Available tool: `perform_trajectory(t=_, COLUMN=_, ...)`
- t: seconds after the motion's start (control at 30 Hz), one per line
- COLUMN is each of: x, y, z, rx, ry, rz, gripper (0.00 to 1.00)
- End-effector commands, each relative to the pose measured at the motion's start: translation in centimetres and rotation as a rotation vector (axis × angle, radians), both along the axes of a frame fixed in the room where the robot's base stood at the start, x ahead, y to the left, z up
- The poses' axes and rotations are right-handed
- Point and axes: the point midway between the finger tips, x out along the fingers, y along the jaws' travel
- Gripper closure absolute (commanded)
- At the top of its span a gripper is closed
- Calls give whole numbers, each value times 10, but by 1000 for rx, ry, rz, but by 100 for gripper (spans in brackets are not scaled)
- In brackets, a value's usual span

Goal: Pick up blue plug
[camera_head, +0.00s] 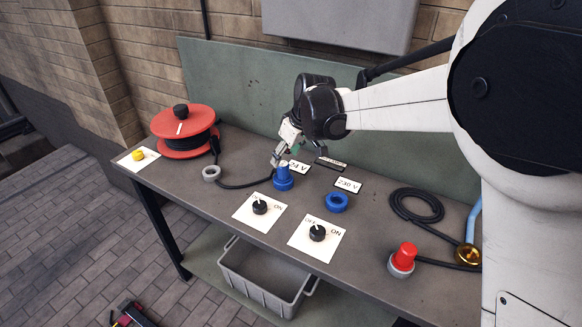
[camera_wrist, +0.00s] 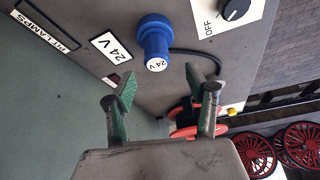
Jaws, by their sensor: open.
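The blue plug (camera_head: 283,181) stands upright on the workbench with a black cable at its base. In the wrist view the blue plug (camera_wrist: 153,36) has a wide collar and a white end marked 24 V. My gripper (camera_head: 277,158) is just behind and above the plug in the head view. In the wrist view my gripper (camera_wrist: 160,76) has its two green-padded fingers spread, with nothing between them. The plug lies beyond the fingertips, apart from them.
Nearby are a blue ring socket (camera_head: 336,203), two black knobs on white plates (camera_head: 260,207) (camera_head: 317,233), and a grey ring socket (camera_head: 211,173). A red cable reel (camera_head: 184,130) stands left; a red plug (camera_head: 404,257) stands right. A green back panel (camera_head: 235,90) rises behind.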

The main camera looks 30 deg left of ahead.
Motion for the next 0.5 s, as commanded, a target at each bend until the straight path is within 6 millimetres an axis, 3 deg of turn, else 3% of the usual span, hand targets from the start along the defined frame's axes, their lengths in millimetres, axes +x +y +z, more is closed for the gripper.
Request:
perform_trajectory(t=0.37, x=4, y=6, z=-24, rx=0, ry=0, rz=-1, gripper=49)
perform_trajectory(t=0.5, x=7, y=8, z=-41, rx=0, ry=0, rz=-1, gripper=49)
